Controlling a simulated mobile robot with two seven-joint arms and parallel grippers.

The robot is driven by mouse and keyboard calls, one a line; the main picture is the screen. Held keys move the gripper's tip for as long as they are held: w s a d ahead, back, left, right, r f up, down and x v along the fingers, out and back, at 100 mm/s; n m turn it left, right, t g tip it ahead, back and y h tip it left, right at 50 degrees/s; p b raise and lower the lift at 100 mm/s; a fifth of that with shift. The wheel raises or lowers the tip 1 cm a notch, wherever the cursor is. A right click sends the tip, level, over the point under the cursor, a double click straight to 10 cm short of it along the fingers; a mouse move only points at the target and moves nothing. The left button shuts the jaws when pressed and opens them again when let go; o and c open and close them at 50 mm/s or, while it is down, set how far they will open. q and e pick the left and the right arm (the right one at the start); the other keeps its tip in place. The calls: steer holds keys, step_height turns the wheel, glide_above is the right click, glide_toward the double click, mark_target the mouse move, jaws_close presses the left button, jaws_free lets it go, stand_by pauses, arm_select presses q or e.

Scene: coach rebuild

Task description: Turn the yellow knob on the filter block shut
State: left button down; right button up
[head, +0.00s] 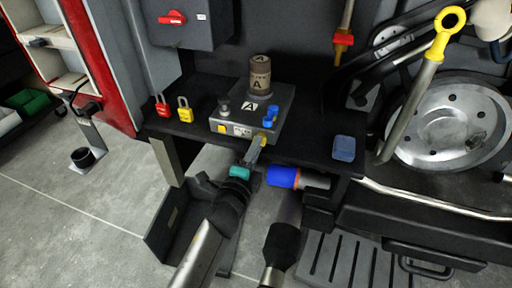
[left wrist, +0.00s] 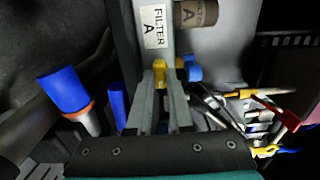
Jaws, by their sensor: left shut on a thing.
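The filter block (head: 283,97) is a grey box on the dark bench, with a brown filter (head: 260,72) marked A on top. Its yellow knob (head: 263,138) is at the front right corner, beside a blue knob (head: 270,117). My left gripper (head: 256,149) reaches up from below and is shut on the yellow knob. In the left wrist view the yellow knob (left wrist: 160,70) shows between the tips of my left gripper (left wrist: 167,75), just below the FILTER A label (left wrist: 154,27). The fingers hide part of the knob.
A red padlock (head: 162,106) and a yellow padlock (head: 185,113) stand left of the block. A blue box (head: 344,148) lies at the bench's right. A blue cylinder with an orange ring (head: 283,177) is close to my left gripper, below the bench edge.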

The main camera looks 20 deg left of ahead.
arm_select(q)
steer(key=shift+n, duration=0.3)
steer(key=shift+r+n+p, duration=0.1)
steer(key=shift+n+p, duration=4.15)
steer(key=shift+n, duration=4.35)
arm_select(e)
steer(key=s+d+f, duration=0.6)
steer(key=s+f, duration=0.1)
steer(key=s, duration=0.4)
steer(key=shift+d+h, duration=0.3)
steer(key=shift+d, duration=0.1)
steer(key=shift+r, duration=0.1)
arm_select(q)
steer(key=c, duration=1.1)
jaws_free()
steer(key=shift+w, duration=0.1)
arm_select(e)
steer(key=shift+s, duration=0.15)
